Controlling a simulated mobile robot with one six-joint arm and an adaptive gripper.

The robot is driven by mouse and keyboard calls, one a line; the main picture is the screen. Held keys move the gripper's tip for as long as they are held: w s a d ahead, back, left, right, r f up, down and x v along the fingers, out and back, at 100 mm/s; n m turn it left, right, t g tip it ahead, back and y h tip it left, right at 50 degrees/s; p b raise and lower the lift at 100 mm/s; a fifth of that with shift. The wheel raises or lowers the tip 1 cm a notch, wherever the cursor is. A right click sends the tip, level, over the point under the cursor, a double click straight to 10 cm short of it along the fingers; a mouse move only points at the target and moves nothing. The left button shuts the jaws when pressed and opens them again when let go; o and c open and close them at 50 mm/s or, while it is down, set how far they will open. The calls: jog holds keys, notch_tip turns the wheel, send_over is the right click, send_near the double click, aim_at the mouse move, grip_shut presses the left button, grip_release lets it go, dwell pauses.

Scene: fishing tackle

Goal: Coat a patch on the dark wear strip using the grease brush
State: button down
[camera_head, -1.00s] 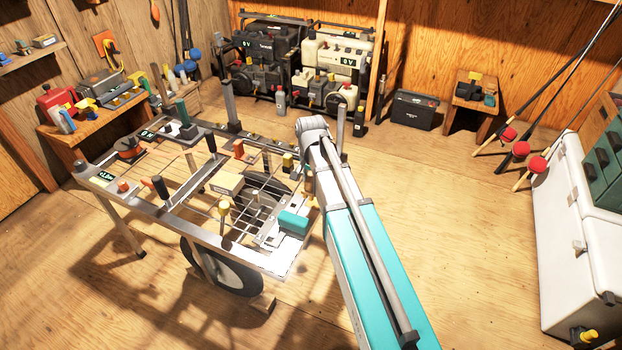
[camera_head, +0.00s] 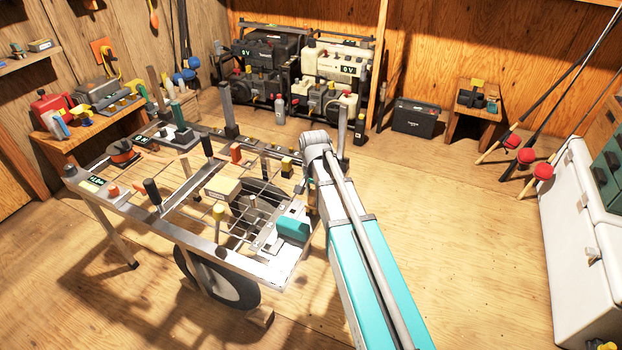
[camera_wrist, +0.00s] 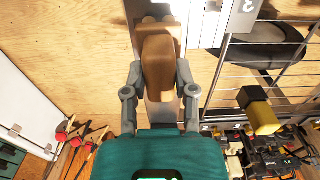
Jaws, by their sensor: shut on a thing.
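My gripper (camera_wrist: 158,82) is shut on a brown, wood-coloured block-like piece in the wrist view, which looks like the handle of the grease brush (camera_wrist: 158,62). One grey finger presses on each side of it. The brush's bristles cannot be made out. A grey metal rail of the cart (camera_wrist: 162,112) runs below the held piece; I cannot tell whether they touch. In the head view my gripper is mostly hidden by my arm, at the right edge of the wheeled cart (camera_head: 262,272). I cannot pick out the dark wear strip with certainty.
The cart top holds a teal block (camera_head: 293,228), a tan block (camera_head: 222,187) and several upright posts and knobs. In the wrist view a yellow-and-black knob (camera_wrist: 260,112) stands right of my gripper beside wire bars. A white chest (camera_head: 575,245) stands far right. Floor between is clear.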

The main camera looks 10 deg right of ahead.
jog(key=shift+w+d, duration=0.55)
jog(key=shift+w, duration=0.15)
jog(key=shift+s+a, duration=0.55)
jog(key=shift+s, duration=0.25)
jog(key=shift+s+a, duration=0.5)
jog(key=shift+s, duration=0.25)
jog(key=shift+s+r+p, duration=0.15)
jog(key=shift+r+p, duration=0.3)
jog(key=shift+r, duration=0.05)
notch_tip(320, 180, up, 6)
jog(key=p, duration=0.6)
jog(key=shift+a+r+p, duration=0.1)
jog(key=shift+r+p, duration=0.15)
jog(key=shift+p, duration=0.05)
jog(key=shift+f, duration=0.15)
notch_tip(320, 180, down, 6)
jog(key=b, duration=0.6)
jog(key=shift+f+b, duration=0.9)
jog(key=shift+b, duration=0.2)
